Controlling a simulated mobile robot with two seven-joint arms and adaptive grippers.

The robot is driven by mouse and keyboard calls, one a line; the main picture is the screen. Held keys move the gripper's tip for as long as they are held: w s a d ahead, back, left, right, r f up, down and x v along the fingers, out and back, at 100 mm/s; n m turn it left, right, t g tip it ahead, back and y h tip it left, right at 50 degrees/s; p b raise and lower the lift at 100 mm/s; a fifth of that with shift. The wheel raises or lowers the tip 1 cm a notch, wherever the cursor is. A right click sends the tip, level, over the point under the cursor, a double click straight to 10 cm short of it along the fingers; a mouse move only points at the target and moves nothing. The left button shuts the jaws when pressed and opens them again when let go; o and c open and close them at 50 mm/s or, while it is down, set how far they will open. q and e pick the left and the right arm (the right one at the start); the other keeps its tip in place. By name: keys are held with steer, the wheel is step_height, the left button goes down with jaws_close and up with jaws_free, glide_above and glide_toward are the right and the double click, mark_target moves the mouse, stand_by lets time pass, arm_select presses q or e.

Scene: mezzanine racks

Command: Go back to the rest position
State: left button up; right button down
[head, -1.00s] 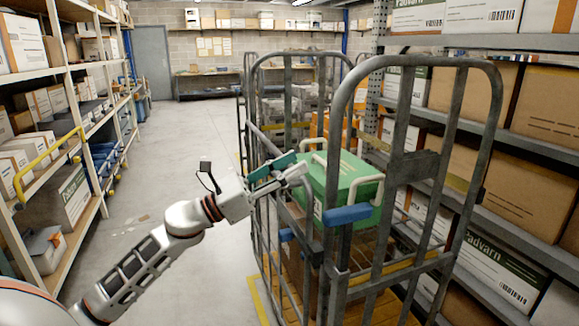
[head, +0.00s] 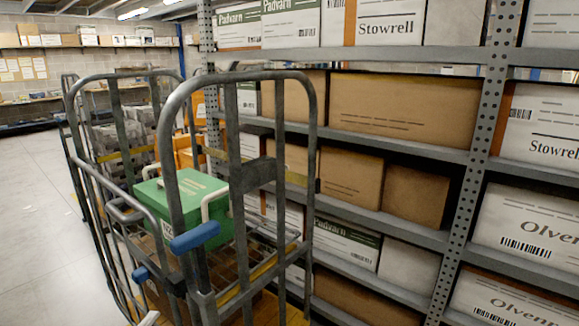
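A green box (head: 192,205) with pale handles sits inside the grey wire roll cage (head: 312,150) at the left. The cage's front bars partly hide it. Neither gripper can be made out. A small pale piece (head: 150,318) shows at the bottom edge in front of the cage; I cannot tell whether it is part of my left arm. Nothing of my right arm shows.
Grey metal racking (head: 470,170) with cardboard and white boxes fills the right side, close behind the cage. The cage has blue grips (head: 195,237). More cages stand behind it. Bare floor (head: 38,220) lies open on the left.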

arm_select(q)
steer(key=s+d+f+n+g, duration=0.2)
steer(key=s+d+f+n, duration=0.1)
steer(key=s+f, duration=0.3)
steer(key=s+d+f+n+g+y, duration=0.1)
steer(key=s+d+f+n+g, duration=0.2)
steer(key=s+f+n, duration=0.3)
steer(key=s+d+f+n+g, duration=0.2)
steer(key=s+d+f+n, duration=0.2)
steer(key=s+f, duration=0.4)
step_height(320, 180, down, 2)
steer(key=shift+s+d+f+n+p, duration=0.15)
steer(key=shift+d+n+p, duration=0.25)
steer(key=shift+n, duration=0.2)
